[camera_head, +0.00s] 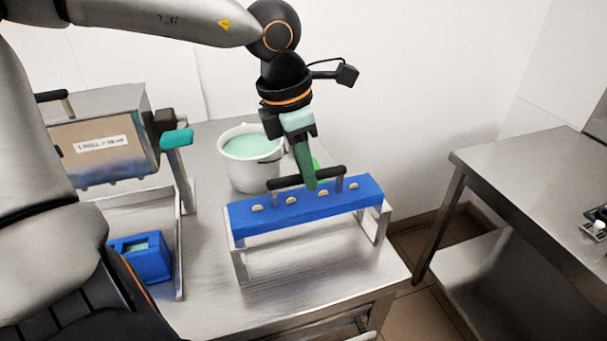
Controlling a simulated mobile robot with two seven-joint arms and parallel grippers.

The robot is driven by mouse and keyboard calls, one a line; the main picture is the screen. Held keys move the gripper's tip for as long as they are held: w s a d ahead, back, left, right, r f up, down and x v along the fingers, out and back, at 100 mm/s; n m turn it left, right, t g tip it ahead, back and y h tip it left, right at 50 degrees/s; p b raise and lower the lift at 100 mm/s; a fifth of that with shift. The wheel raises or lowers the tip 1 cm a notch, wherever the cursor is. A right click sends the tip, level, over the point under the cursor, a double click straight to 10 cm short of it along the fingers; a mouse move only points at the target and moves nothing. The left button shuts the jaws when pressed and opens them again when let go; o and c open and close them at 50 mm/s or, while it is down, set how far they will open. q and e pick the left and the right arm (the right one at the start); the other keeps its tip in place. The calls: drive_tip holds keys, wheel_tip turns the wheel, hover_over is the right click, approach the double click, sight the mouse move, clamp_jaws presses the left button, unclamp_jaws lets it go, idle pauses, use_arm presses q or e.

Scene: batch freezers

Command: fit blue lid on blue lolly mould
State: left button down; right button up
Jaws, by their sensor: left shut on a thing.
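The blue lid (333,205) is a long blue bar with a row of pale stick ends on top and a black handle (337,172) above it. It sits on a metal stand (239,259) near the front of the steel table. My left gripper (311,181) points down from above, its green fingers shut on the lid's handle near the middle. The blue lolly mould (153,261) is the blue box at the lower left, with green showing in its opening. My arm hides part of it. My right gripper is out of view.
A white bucket of pale green mix (250,165) stands behind the lid. A steel machine (105,135) with a teal-tipped lever (177,139) is at the left. A metal upright stands between mould and lid. Bare steel table (205,305) lies in front. Another steel table (530,180) is at right.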

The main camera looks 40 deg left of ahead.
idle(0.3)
use_arm(q)
drive_tip(key=shift+r, duration=0.1)
drive_tip(key=shift+r+p, duration=0.95)
drive_tip(key=shift+r, duration=0.2)
drive_tip(key=shift+r+p, duration=1)
drive_tip(key=shift+r, duration=0.45)
drive_tip(key=shift+r+p, duration=0.55)
drive_tip(key=shift+r, duration=0.3)
